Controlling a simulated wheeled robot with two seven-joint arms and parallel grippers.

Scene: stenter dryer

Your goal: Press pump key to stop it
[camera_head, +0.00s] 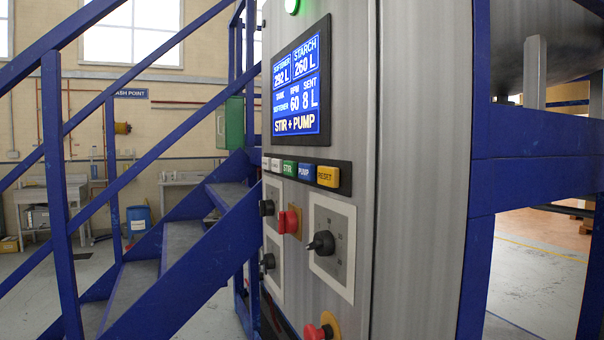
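The blue PUMP key (304,171) sits in a row of keys on the front of a grey control cabinet (420,150). It is between the green STIR key (289,168) and the yellow RESET key (328,176). Above the keys a blue display (299,85) reads softener 292 L, starch 260 L, tank softener, RPM 60, sent 8 L, and STIR + PUMP. Neither of my grippers is in view.
Below the keys are black knobs (321,243), a red button (288,221) and another red button (318,331) lower down. A green lamp (292,6) is lit on top. Blue stairs with rails (190,250) stand left, and a blue frame (530,140) stands right.

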